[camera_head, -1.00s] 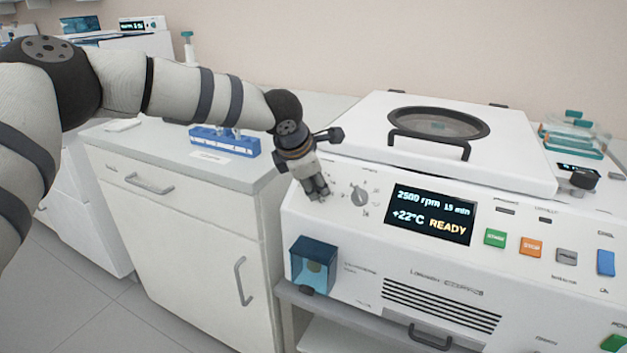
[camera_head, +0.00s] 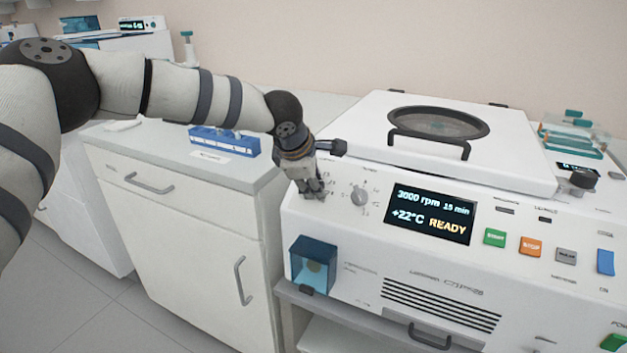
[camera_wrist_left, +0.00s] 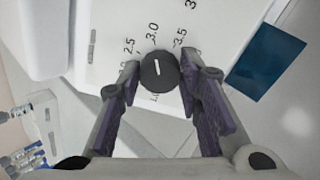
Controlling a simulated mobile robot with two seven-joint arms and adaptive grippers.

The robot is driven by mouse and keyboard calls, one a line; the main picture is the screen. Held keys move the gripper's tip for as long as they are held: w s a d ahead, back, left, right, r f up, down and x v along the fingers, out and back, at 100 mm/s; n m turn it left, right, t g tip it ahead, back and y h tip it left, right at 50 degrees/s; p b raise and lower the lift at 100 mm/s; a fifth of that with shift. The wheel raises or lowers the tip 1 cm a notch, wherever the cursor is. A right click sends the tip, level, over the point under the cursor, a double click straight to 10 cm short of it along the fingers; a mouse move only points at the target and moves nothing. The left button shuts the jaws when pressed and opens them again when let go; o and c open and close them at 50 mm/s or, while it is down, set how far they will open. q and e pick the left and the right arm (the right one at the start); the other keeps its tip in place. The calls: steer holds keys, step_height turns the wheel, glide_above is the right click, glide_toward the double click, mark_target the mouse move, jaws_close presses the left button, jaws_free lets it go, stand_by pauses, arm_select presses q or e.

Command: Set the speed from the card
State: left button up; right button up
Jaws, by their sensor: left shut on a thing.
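The white centrifuge (camera_head: 440,262) has a display (camera_head: 431,214) reading 3000 rpm, 15 min, +22°C and READY. My left gripper (camera_head: 313,191) is at the left end of its front panel, shut on the dark round speed knob (camera_wrist_left: 160,71). In the left wrist view, the fingers (camera_wrist_left: 160,78) sit on either side of the knob. The knob's white mark points near 3.0, between 2.5 and 3.5. In the head view the gripper hides this knob. A small white card (camera_head: 210,156) lies on the counter; its writing is too small to read. My right gripper is out of view.
A second grey knob (camera_head: 359,196) sits just right of my gripper. Green (camera_head: 495,237) and orange (camera_head: 531,247) buttons are right of the display. The centrifuge lid (camera_head: 370,140) is closed. A blue tube rack (camera_head: 224,140) stands on the counter behind the card.

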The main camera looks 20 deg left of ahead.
arm_select(q)
steer(key=shift+f, duration=0.15)
steer(key=o, duration=1.1)
steer(key=shift+o, duration=0.2)
steer(key=v, duration=1.2)
